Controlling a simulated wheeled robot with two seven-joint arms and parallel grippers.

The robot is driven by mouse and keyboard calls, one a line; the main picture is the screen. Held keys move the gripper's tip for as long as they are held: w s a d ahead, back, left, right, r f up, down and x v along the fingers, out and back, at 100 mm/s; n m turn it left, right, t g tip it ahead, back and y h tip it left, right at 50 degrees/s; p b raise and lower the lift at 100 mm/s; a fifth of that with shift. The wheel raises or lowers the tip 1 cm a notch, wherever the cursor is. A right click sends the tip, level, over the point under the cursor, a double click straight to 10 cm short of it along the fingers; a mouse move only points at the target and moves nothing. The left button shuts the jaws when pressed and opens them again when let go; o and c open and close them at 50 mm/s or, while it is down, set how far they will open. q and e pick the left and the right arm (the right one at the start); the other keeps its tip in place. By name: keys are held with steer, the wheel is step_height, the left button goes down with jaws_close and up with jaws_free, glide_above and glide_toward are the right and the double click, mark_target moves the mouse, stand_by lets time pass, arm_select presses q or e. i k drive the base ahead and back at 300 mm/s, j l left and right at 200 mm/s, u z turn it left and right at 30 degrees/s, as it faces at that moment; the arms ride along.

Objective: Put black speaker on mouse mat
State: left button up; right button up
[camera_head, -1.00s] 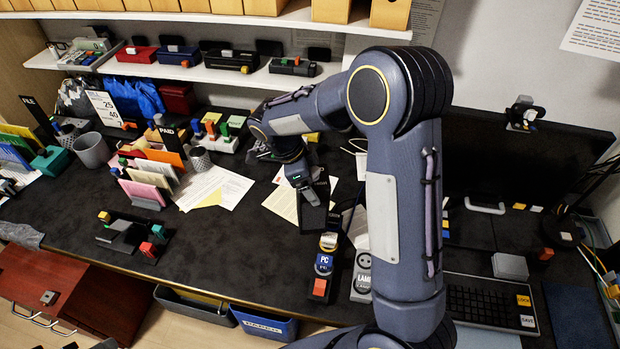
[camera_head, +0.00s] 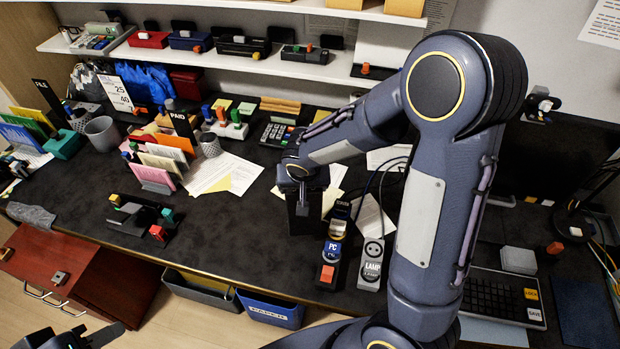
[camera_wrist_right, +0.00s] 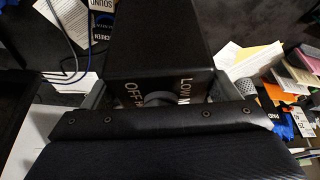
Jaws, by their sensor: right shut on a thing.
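The black speaker (camera_head: 303,218) is a dark upright box, standing at or just above the desk left of the power strip. My right gripper (camera_head: 301,182) comes down on its top from the arm at the right and is shut on it. In the right wrist view the speaker (camera_wrist_right: 157,40) fills the upper middle, with pale lettering near the jaws. The mouse mat (camera_head: 583,312) is a dark blue flat sheet right of the keyboard, bare where it shows. My left gripper (camera_head: 88,335) is at the bottom left, partly cut off, empty, its fingers apart.
The keyboard (camera_head: 492,302), a grey block (camera_head: 518,260) and a monitor (camera_head: 555,165) lie to the right.

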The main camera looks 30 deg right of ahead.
mark_target(585, 312)
steer(key=k+l+u, duration=0.15)
steer(key=u, duration=0.15)
steer(key=k+l+u, duration=0.2)
steer(key=u, duration=0.15)
steer(key=k+l+u, duration=0.15)
steer(key=k+u, duration=0.15)
steer(key=k+l+u, duration=0.1)
steer(key=k+u, duration=0.2)
steer(key=k, duration=0.15)
steer(key=k+z, duration=0.4)
steer(key=k+l+z, duration=0.15)
steer(key=z, duration=0.2)
steer(key=k+l+z, duration=0.25)
steer(key=z, duration=0.15)
steer(key=k+l+z, duration=0.2)
steer(key=z, duration=0.2)
steer(key=l, duration=0.1)
